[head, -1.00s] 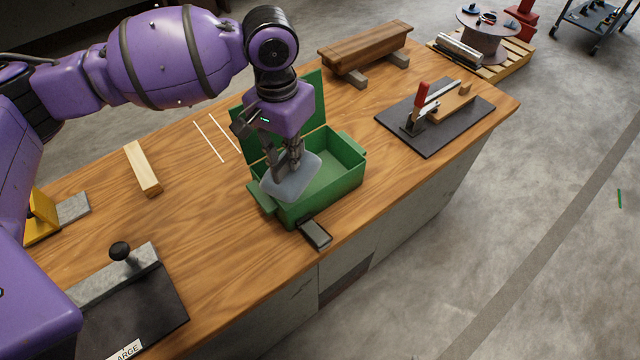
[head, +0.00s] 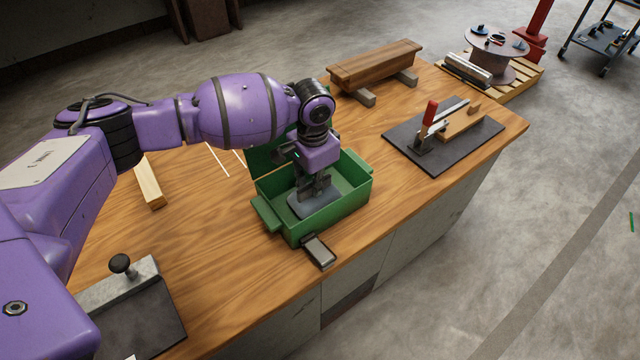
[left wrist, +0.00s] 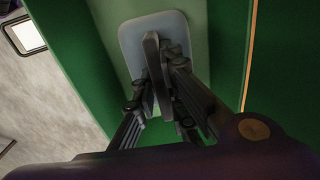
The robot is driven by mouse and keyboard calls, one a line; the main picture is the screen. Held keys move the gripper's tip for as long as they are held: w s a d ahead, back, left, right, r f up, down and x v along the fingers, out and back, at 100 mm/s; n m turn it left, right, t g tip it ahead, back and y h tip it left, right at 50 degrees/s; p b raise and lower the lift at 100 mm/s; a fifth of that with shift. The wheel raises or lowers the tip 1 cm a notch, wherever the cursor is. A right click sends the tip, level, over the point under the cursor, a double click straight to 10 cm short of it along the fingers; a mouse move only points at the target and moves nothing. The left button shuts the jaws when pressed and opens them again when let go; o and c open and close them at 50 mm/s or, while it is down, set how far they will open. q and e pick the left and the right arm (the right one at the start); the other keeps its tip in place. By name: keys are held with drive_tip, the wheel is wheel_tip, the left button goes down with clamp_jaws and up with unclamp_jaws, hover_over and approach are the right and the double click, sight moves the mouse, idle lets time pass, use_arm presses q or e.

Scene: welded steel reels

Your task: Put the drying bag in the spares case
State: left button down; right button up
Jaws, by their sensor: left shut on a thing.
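The spares case (head: 345,209) is a green box with its lid open at the back, standing near the front edge of the wooden bench. My left gripper (head: 312,190) points down into the case and is shut on the drying bag (head: 311,206), a flat grey-blue pad with rounded corners. The bag is inside the case opening; I cannot tell whether it touches the floor. In the left wrist view the bag (left wrist: 178,28) shows beyond the closed fingers (left wrist: 153,75), with green case walls on both sides. My right gripper is not in view.
A black latch piece (head: 319,252) sticks out at the case front. A clamp fixture on a dark mat (head: 440,150) and a wooden beam on blocks (head: 375,66) stand to the right and behind. A wooden bar (head: 150,188) and a dark plate (head: 150,318) lie left.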

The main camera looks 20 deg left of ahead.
use_arm(q)
drive_tip(key=shift+f, duration=0.85)
drive_tip(key=shift+r, duration=0.1)
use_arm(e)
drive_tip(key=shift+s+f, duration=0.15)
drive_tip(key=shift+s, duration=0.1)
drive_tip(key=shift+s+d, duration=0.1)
use_arm(q)
drive_tip(key=c, duration=1.8)
unclamp_jaws()
drive_tip(key=shift+f, duration=0.25)
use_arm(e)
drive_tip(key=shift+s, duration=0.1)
